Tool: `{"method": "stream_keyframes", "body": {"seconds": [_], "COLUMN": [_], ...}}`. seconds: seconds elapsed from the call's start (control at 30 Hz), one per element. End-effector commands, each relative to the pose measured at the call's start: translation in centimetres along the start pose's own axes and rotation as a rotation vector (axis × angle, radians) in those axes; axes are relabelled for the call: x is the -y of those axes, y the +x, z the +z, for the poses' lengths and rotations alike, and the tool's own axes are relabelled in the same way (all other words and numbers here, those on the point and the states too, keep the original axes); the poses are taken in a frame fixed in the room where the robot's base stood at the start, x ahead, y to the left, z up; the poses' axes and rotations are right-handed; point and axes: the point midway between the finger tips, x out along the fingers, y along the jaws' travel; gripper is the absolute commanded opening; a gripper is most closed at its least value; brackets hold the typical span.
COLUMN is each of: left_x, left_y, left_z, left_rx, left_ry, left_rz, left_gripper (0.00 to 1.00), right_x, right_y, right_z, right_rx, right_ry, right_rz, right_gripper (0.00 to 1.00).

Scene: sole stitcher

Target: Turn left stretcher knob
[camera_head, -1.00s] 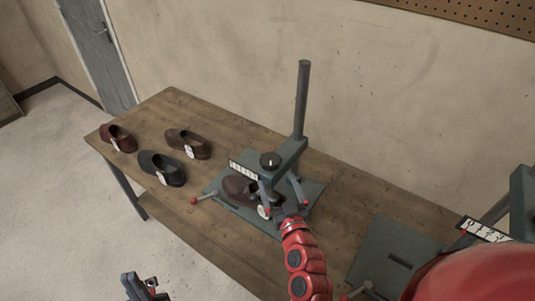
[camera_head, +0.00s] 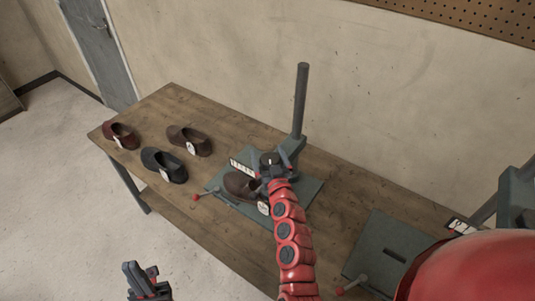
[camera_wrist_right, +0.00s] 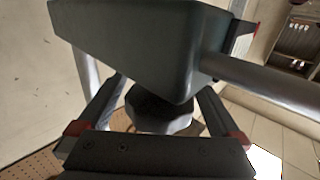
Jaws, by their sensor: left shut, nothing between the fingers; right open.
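The left stretcher (camera_head: 299,120) stands on the workbench, with a round dark knob (camera_head: 269,158) on its head and a brown shoe (camera_head: 238,186) beneath. My right gripper (camera_head: 273,167) is at this knob, its two fingers open on either side of it. In the right wrist view the knob (camera_wrist_right: 158,112) sits between the spread fingers, under the stretcher's grey-green head (camera_wrist_right: 130,40); whether the fingers touch it cannot be told. My left gripper (camera_head: 147,283) is shut and empty, low at the left, away from the bench.
A red shoe (camera_head: 121,136), a second brown shoe (camera_head: 190,140) and a black shoe (camera_head: 164,165) lie on the bench's (camera_head: 155,112) left part. A red-tipped lever (camera_head: 206,192) sticks out from the stretcher base. A second stretcher base (camera_head: 385,245) lies right, partly behind my red arm.

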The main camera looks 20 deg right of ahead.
Motion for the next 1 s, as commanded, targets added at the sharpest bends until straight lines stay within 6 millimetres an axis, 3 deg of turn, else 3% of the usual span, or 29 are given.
{"method": "stream_keyframes", "body": {"seconds": [0.1, 0.53, 0.77, 1.0], "left_x": [0.0, 0.0, -0.1, -0.3], "left_y": [0.0, 0.0, -1.1, -5.5], "left_z": [0.0, 0.0, 0.2, 0.9], "left_rx": [0.000, 0.000, 0.000, 0.000], "left_ry": [0.000, 0.000, 0.000, 0.000], "left_rz": [0.000, 0.000, 0.000, 0.000], "left_gripper": [0.00, 0.00, 0.00, 0.00], "right_x": [0.0, 0.0, 0.0, 0.1], "right_y": [0.0, 0.0, 0.0, 0.0], "right_z": [0.0, 0.0, 0.3, 0.9], "right_rx": [0.000, 0.000, -0.002, -0.008], "right_ry": [0.000, 0.000, -0.001, -0.004], "right_rz": [0.000, 0.000, -0.014, -0.098], "right_gripper": [0.96, 0.20, 0.20, 0.20]}}
